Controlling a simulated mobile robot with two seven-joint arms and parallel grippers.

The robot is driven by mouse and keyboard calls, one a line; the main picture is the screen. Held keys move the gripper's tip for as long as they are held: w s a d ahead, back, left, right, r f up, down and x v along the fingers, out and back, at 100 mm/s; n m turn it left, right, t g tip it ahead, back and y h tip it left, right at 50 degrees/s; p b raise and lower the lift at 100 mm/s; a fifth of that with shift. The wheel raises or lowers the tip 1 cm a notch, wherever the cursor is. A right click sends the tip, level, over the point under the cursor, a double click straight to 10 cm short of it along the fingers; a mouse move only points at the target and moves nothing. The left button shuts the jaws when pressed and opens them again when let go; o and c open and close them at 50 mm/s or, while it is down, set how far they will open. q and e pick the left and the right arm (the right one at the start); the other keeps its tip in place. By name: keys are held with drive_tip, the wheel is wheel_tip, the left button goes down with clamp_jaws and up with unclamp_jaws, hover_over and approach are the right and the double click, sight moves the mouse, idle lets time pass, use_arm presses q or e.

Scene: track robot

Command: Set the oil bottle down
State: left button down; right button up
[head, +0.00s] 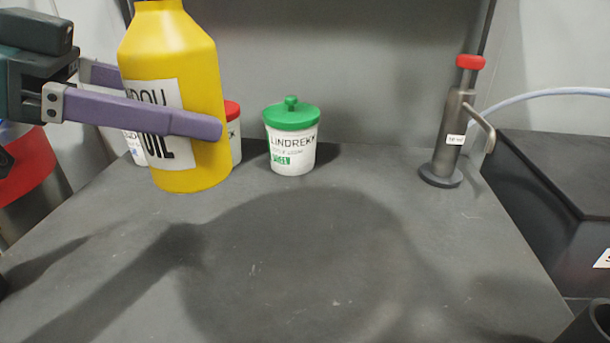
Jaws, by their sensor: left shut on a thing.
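The oil bottle (197,66) is yellow with a white label reading "OIL" in part. It is upright and held above the grey table (300,250) at the upper left of the head view; its top is cut off by the frame edge. My left gripper (170,105) is shut on it, with purple fingers on both sides of its body. The near finger covers part of the label. My right gripper is not in view.
A white jar with a green lid (291,146) stands at the back. A red-lidded jar (235,135) is partly hidden behind the bottle. A metal device with a red cap (452,130) stands at the back right. The table's middle and front are clear.

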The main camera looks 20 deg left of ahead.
use_arm(q)
drive_tip(key=shift+f+b, duration=1.4)
drive_tip(key=shift+f, duration=6.25)
drive_tip(key=shift+f, duration=0.1)
drive_tip(key=shift+c, duration=1)
unclamp_jaws()
drive_tip(key=shift+f, duration=0.15)
drive_tip(key=shift+o, duration=1)
